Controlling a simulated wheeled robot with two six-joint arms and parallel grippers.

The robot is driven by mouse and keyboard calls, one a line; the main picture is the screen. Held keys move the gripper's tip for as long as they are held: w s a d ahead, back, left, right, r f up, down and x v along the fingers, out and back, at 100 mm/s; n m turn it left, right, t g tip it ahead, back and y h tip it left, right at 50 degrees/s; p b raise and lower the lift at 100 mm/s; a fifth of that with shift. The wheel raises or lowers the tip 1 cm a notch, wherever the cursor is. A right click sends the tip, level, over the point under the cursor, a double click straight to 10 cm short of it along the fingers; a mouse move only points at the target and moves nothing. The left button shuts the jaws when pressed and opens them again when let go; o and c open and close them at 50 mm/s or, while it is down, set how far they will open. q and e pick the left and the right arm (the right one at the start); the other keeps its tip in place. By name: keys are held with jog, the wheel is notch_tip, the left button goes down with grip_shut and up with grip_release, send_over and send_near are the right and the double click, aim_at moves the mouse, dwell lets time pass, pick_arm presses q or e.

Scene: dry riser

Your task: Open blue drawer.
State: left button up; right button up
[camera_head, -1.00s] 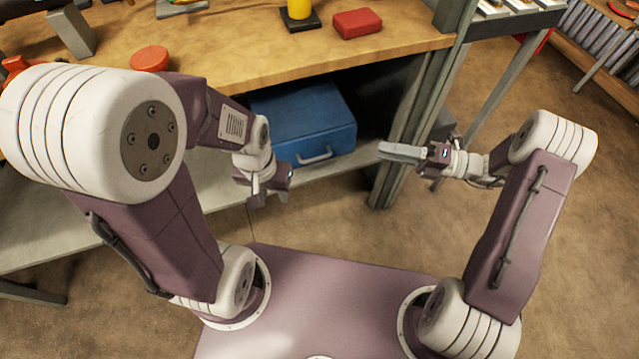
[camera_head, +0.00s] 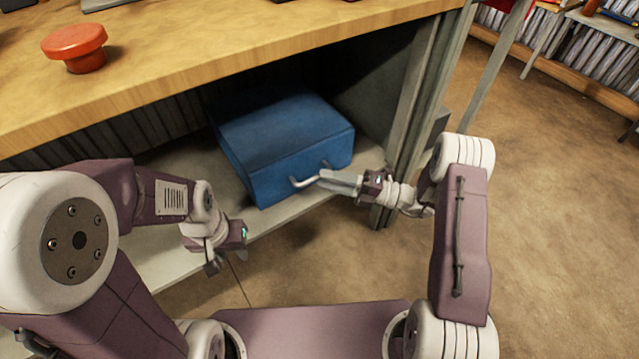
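The blue drawer (camera_head: 285,140) is a box-like unit with a pale curved handle (camera_head: 303,183) on its front face. It sits on the pale shelf under the workbench, and its front looks closed. My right gripper (camera_head: 325,179) comes from the right, with its grey fingers at the right end of the handle. They overlap the handle in the picture; I cannot tell whether they touch or grip it. The finger gap is not visible. My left gripper (camera_head: 213,266) hangs low in front of the shelf, left of the drawer, pointing down, away from the handle. Its finger gap is unclear.
The wooden workbench top (camera_head: 230,50) overhangs the drawer. A red round knob-like object (camera_head: 75,46) stands on it. A grey upright post (camera_head: 412,100) stands right of the drawer, close to my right arm. The pale shelf (camera_head: 170,262) extends left. Open floor lies at right.

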jog(key=shift+x, duration=1.05)
grip_shut()
dwell(0.6)
